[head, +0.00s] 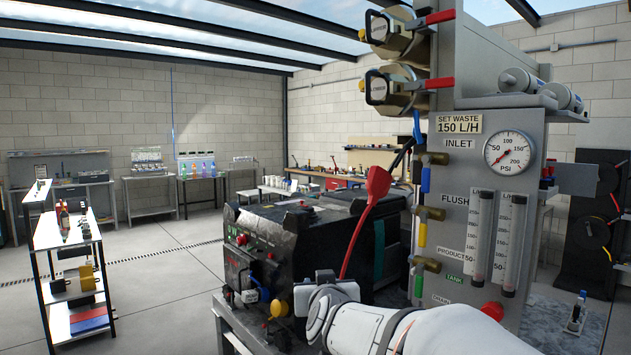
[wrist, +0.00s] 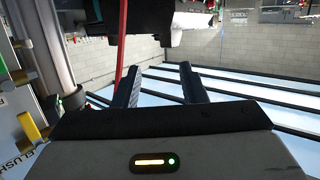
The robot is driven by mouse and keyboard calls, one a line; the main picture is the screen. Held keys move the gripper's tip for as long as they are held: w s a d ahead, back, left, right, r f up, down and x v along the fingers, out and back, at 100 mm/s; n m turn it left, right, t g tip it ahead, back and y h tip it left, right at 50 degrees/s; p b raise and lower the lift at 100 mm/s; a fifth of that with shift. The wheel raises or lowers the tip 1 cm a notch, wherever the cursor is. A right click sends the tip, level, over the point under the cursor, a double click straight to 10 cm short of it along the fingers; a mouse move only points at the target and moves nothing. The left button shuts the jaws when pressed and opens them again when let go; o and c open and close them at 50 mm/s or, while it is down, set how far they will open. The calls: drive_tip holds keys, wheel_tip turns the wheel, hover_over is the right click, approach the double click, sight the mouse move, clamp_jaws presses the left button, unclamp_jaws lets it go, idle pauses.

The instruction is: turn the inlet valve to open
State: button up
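The inlet valve (head: 432,158) is a brass fitting below the INLET label on the grey panel. Its blue handle (head: 426,180) hangs straight down. Below it are a brass flush valve with a yellow handle (head: 422,230) and a valve with a green handle (head: 418,284). My gripper (wrist: 157,72) shows two dark fingers spread apart with nothing between them in the wrist view. In the head view my white arm reaches in from the lower right, below and left of the inlet valve; the fingertips cannot be made out. The gripper is clear of the blue handle.
A black machine (head: 290,245) stands on a bench left of the panel. A red tool-like piece with a red hose (head: 356,238) rises before it. A pressure gauge (head: 508,152) and two flow tubes (head: 480,238) are on the panel.

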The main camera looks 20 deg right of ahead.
drive_tip(key=w+d+r+m+h+p, duration=0.1)
drive_tip(key=d+r+m+h+p, duration=0.3)
drive_tip(key=d+r+h, duration=0.7)
drive_tip(key=m+g+h, duration=0.6)
drive_tip(key=m+g, duration=0.1)
approach(424, 183)
drive_tip(key=d, duration=0.3)
drive_tip(key=p+x, duration=0.1)
drive_tip(key=x, duration=0.1)
drive_tip(key=p+x, duration=0.1)
drive_tip(key=x, duration=0.1)
drive_tip(key=r+p+x, duration=0.1)
drive_tip(key=x, duration=0.1)
drive_tip(key=shift+w+a+r, duration=0.1)
drive_tip(key=shift+w+a, duration=0.05)
drive_tip(key=shift+w, duration=0.3)
drive_tip(key=shift+w+d+r, duration=0.2)
drive_tip(key=shift+w+d, duration=0.1)
drive_tip(key=shift+d, duration=0.35)
drive_tip(key=shift+c, duration=0.2)
clamp_jaws()
